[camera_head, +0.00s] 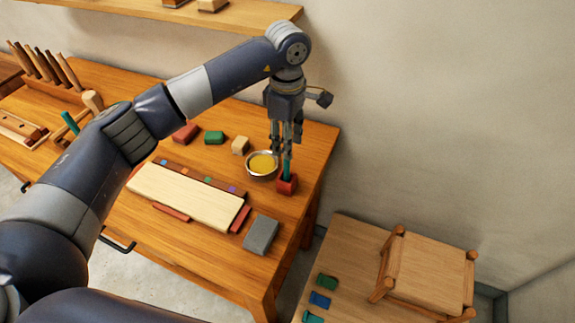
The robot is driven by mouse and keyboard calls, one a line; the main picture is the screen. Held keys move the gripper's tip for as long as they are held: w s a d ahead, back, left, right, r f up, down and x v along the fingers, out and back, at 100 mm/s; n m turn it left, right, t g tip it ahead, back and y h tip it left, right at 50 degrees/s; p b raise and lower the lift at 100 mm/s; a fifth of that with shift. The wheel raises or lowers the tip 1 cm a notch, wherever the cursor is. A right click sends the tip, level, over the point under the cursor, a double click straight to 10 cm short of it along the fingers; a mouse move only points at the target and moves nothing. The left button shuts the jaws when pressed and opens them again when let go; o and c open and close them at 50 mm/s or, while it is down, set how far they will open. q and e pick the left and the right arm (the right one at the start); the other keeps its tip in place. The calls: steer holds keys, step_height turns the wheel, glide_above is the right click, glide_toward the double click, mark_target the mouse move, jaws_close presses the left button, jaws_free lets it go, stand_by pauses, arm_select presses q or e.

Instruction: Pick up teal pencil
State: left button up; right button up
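The teal pencil (287,168) stands upright in a small red holder (287,186) near the right end of the wooden workbench (318,150). My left gripper (286,145) points down right above the holder. Its fingers are apart, with the upper part of the pencil between them. Contact between fingers and pencil cannot be made out. The pencil's top is partly hidden by the gripper. My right gripper is not in view.
A bowl of yellow contents (262,164) stands just left of the holder. A pale board (185,196), a grey block (261,235) and small coloured blocks (214,138) lie nearby. A wooden stool (428,275) is at lower right. The wall is behind.

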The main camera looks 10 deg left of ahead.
mark_target(287, 161)
arm_select(q)
steer(key=shift+s+f, duration=0.25)
steer(key=shift+f, duration=0.5)
steer(key=shift+w+f+p, duration=0.1)
steer(key=shift+f+p, duration=0.2)
steer(key=shift+p, duration=0.05)
steer(key=shift+f+p, duration=0.35)
step_height(287, 161, down, 3)
steer(key=shift+f+p, duration=0.1)
steer(key=shift+p, duration=0.85)
steer(key=shift+f, duration=0.6)
jaws_close()
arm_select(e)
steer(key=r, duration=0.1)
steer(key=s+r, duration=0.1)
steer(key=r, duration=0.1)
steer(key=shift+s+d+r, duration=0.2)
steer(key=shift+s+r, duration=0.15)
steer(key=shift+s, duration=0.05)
